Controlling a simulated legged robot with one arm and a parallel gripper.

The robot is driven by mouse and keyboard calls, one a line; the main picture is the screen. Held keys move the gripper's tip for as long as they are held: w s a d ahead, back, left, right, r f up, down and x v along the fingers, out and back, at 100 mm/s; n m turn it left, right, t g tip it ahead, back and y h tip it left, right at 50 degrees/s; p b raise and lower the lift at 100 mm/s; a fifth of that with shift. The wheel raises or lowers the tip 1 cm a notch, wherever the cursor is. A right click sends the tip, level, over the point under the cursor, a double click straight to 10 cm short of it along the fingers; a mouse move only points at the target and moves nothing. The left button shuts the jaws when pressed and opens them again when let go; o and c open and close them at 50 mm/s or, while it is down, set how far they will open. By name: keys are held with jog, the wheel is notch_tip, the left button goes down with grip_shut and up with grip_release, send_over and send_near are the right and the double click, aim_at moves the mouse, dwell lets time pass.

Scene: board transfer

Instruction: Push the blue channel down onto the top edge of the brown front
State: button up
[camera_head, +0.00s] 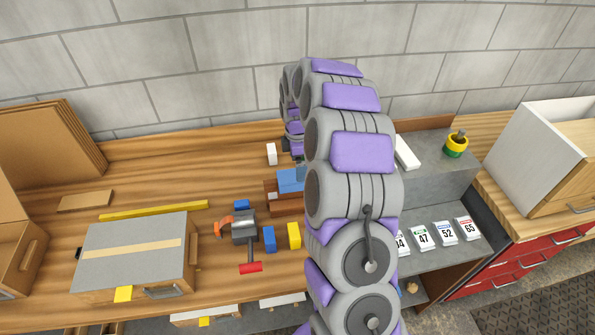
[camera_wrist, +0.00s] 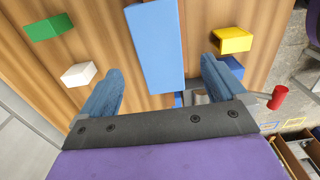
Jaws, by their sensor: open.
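The blue channel (camera_wrist: 155,45) shows as a long blue strip in the wrist view, running up between the two fingers of my gripper (camera_wrist: 161,82). The fingers are open, one to each side of it, with a gap on both sides. In the head view the blue channel (camera_head: 289,182) lies above a reddish-brown piece (camera_head: 287,206), which looks like the brown front. My arm hides the right part of both. I cannot tell whether the channel is seated on the brown edge. In the wrist view the brown front cannot be made out.
Around them on the wooden bench (camera_head: 150,170) are a white block (camera_head: 272,154), small blue blocks (camera_head: 269,239), a yellow block (camera_head: 294,235) and a red-handled tool (camera_head: 247,240). A grey-topped box (camera_head: 135,246) stands left. Number cards (camera_head: 445,233) lie right of my arm.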

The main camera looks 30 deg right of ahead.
notch_tip(320, 180, up, 11)
jog(key=shift+p, duration=0.4)
dwell(0.4)
